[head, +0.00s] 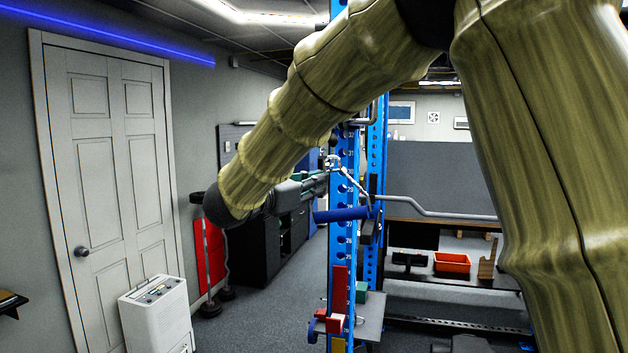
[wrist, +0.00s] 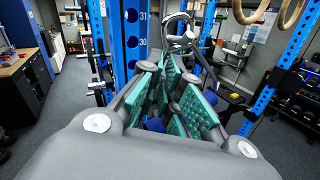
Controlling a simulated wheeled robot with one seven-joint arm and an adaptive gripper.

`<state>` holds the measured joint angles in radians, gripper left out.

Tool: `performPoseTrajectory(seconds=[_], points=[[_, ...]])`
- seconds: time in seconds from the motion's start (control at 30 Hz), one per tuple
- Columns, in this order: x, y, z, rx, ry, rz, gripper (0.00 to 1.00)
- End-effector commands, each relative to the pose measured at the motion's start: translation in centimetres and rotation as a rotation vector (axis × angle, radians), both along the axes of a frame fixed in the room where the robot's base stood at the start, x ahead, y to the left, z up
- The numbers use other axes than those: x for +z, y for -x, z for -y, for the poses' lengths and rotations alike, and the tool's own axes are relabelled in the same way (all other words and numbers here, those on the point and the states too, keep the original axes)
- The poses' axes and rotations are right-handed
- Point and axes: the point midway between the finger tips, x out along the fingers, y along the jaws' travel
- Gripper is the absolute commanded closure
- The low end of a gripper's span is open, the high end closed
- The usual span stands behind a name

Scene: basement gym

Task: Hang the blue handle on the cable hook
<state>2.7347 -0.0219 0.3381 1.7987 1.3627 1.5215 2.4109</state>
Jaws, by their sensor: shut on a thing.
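The blue handle (head: 342,214) hangs roughly level just below my fingertips in the head view, beside the blue rack upright. Its thin metal frame rises towards my gripper (head: 325,180). In the wrist view my gripper (wrist: 168,92) has its teal pads close together, shut on the handle's frame; parts of the blue handle (wrist: 155,125) show between and below the fingers. A silver metal piece (head: 333,161), seemingly the cable hook, sits just above my fingertips. A metal loop shows beyond the fingertips in the wrist view (wrist: 180,27). I cannot tell whether handle and hook touch.
The blue rack upright (head: 342,250) with holes stands close by my gripper. A bent grey bar (head: 435,210) runs to the right behind it. An orange bin (head: 452,262) sits on a shelf further back.

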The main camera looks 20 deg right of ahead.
Motion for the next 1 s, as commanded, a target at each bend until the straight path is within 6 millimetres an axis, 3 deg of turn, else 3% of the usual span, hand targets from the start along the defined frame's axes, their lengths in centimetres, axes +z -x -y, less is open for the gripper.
performPoseTrajectory(seconds=[1.0], points=[[-1.19, -0.98, 0.68, 0.000, 0.000, 0.001, 1.00]])
